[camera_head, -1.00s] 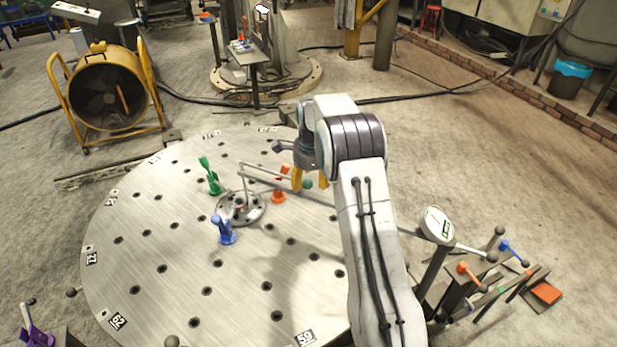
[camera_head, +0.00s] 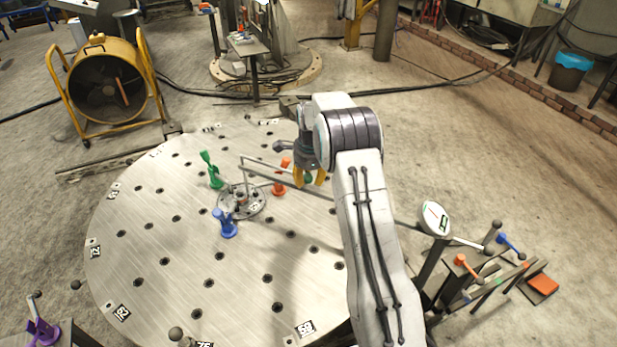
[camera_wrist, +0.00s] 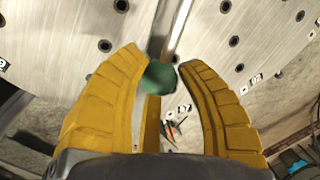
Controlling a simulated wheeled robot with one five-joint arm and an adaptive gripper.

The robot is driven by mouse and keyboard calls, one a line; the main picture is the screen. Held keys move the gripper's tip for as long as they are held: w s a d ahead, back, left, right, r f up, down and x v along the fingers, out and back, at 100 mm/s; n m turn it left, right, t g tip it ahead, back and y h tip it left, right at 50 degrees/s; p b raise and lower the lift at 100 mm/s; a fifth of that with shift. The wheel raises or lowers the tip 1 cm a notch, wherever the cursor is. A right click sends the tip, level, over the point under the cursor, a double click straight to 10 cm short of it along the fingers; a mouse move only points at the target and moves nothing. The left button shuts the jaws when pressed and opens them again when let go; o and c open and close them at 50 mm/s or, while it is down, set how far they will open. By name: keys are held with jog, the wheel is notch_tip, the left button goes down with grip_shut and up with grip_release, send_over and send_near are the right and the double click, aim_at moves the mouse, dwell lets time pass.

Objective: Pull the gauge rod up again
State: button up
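My gripper (camera_head: 309,180) hangs over the right part of the round metal table. A green ball knob (camera_wrist: 160,76) sits between the fingertips, close to the left one. I see a gap to the right finger, and cannot tell whether the left one touches. A pale metal bar (camera_wrist: 168,25) runs behind the knob. In the head view the knob (camera_head: 308,178) is mostly hidden by the fingers. Thin bars (camera_head: 270,173) run from the hub (camera_head: 241,201) toward my gripper. I cannot tell for sure which part is the gauge rod.
A green clamp (camera_head: 211,170), a blue clamp (camera_head: 225,224) and an orange clamp (camera_head: 281,178) stand around the hub. A white dial (camera_head: 435,218) and a rack of coloured handles (camera_head: 485,272) stand at right. The table (camera_head: 190,265) is clear at front left.

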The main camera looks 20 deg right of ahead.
grip_shut()
notch_tip(320, 180, up, 10)
jog(key=p, duration=0.4)
jog(key=shift+f, duration=0.15)
jog(key=shift+o, duration=1.3)
grip_release()
jog(key=shift+d, duration=0.1)
jog(key=shift+o, duration=1.3)
notch_tip(320, 180, up, 12)
jog(key=s, duration=0.2)
jog(key=shift+s+a, duration=0.15)
jog(key=shift+a, duration=0.15)
jog(key=shift+f, duration=0.1)
